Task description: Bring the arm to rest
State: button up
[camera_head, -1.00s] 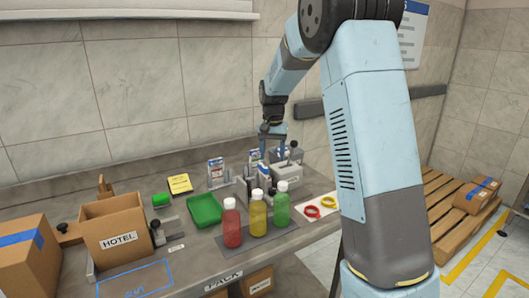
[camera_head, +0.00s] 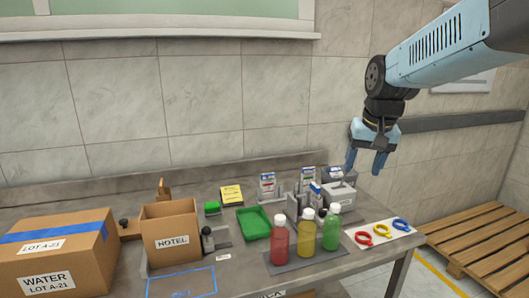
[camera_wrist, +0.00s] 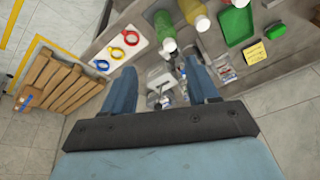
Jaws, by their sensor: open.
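My gripper (camera_head: 366,162) hangs above the right end of the bench (camera_head: 350,262), near the wall, with its two blue fingers apart and nothing between them. In the wrist view my gripper (camera_wrist: 163,88) is open too, with the grey feeder unit (camera_wrist: 160,76) visible below between the fingers. In the head view the grey feeder unit (camera_head: 342,195) stands on the bench below and left of the gripper, apart from it. My arm reaches in from the upper right of the head view.
Red (camera_head: 279,246), yellow (camera_head: 305,238) and green (camera_head: 331,232) bottles stand in a row. Red, yellow and blue rings lie on a white mat (camera_head: 380,240). A green tray (camera_head: 254,223), an open HOTEL box (camera_head: 172,248) and a WATER carton (camera_head: 60,265) are further left. A wooden pallet (camera_head: 485,240) lies right.

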jog(key=s+f+n+t, duration=0.1)
jog(key=s+t, duration=0.1)
jog(key=s, duration=1.3)
jog(key=shift+s+d+f+n, duration=0.15)
jog(key=shift+s+f+n, duration=0.1)
jog(key=shift+n, duration=0.05)
